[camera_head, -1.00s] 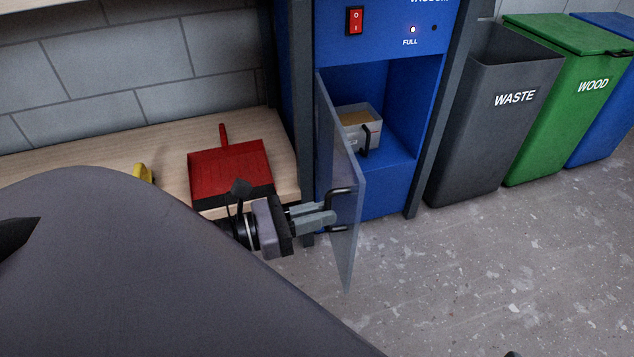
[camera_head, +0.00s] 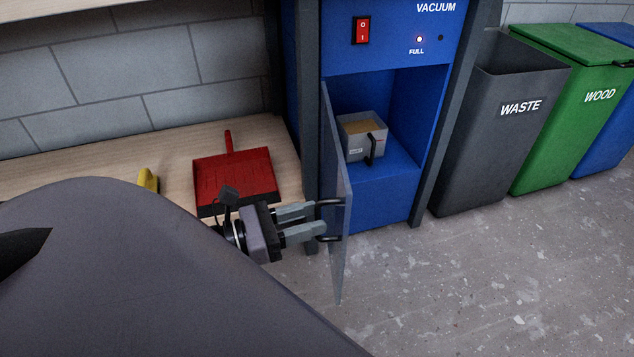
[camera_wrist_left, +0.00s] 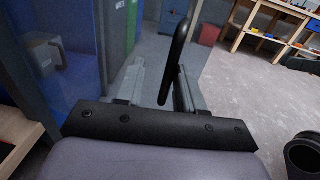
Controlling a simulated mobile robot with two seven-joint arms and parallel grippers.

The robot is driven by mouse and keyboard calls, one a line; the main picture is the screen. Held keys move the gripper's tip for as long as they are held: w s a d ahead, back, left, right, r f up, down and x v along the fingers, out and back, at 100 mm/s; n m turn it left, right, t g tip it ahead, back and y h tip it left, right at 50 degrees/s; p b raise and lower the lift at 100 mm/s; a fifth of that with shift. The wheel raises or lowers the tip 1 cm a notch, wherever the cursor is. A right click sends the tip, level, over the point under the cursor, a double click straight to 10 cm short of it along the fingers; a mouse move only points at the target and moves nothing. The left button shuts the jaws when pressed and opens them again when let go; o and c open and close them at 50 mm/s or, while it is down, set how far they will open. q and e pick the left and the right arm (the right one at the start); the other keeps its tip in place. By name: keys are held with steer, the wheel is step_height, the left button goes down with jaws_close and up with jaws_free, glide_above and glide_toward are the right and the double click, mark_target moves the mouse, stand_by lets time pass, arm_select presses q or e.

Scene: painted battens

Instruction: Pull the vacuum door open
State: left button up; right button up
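The vacuum door (camera_head: 337,185), a greyish see-through panel, stands swung out to the left from the blue vacuum cabinet (camera_head: 372,212), with the compartment exposed. Its black bar handle (camera_head: 331,203) is on the face toward my left gripper (camera_head: 320,217). My left gripper is open, with a gap between its fingers at the handle. In the left wrist view the handle (camera_wrist_left: 178,50) passes between the spread fingers (camera_wrist_left: 161,78), closer to the right one and clear of the left one. My right gripper is not in view.
A grey bin (camera_head: 362,138) with brownish contents sits inside the compartment. A red dustpan (camera_head: 235,178) lies on the wooden shelf (camera_head: 90,157) to the left. The waste bin (camera_head: 495,135) and wood bin (camera_head: 570,110) stand to the right. Floor in front is clear.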

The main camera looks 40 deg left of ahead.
arm_select(q)
steer(key=v, duration=0.4)
steer(key=shift+s+a, duration=0.1)
steer(key=shift+s, duration=0.3)
